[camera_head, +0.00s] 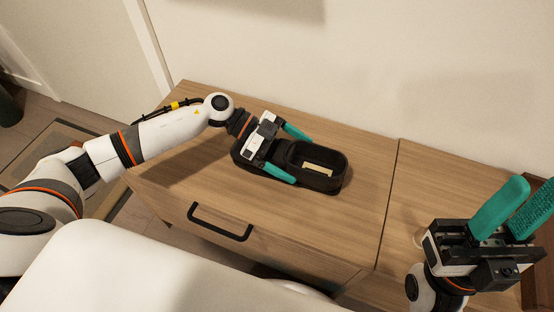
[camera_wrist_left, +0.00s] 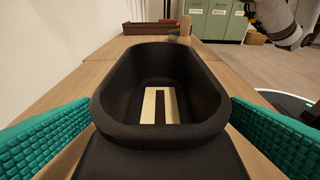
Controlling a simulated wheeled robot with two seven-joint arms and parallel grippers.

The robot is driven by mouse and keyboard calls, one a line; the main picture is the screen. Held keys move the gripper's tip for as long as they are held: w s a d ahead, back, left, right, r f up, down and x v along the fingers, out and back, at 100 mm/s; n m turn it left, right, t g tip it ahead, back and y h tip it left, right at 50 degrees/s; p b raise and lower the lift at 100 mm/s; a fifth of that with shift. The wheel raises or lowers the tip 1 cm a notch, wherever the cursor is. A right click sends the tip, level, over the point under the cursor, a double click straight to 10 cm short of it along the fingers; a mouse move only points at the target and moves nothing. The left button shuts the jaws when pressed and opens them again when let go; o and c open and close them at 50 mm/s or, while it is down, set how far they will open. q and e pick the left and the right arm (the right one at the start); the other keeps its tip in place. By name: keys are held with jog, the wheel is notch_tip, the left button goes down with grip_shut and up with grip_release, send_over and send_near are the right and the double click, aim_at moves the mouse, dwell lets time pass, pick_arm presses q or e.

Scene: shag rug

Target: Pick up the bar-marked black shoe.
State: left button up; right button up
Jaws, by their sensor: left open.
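The black shoe (camera_head: 333,182) rests on the wooden cabinet top, its open collar to the right in the head view. A pale insole with a dark bar (camera_head: 318,168) shows inside it. In the left wrist view the shoe (camera_wrist_left: 118,95) fills the middle, and the bar mark is clear. My left gripper (camera_head: 303,161) is open, with one teal finger on each side of the shoe. My right gripper (camera_head: 525,192) is open and empty at the right, away from the shoe.
The wooden cabinet top (camera_head: 365,215) is clear around the shoe, with a seam to its right. A black drawer handle (camera_head: 220,222) is on the front. A wall rises behind. The wrist view shows a brown tray (camera_wrist_left: 144,28) and green cabinets (camera_wrist_left: 215,18) farther off.

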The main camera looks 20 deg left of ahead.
pick_arm(q)
jog(key=shift+d, duration=0.25)
jog(key=c, duration=1.1)
jog(key=shift+r, duration=0.1)
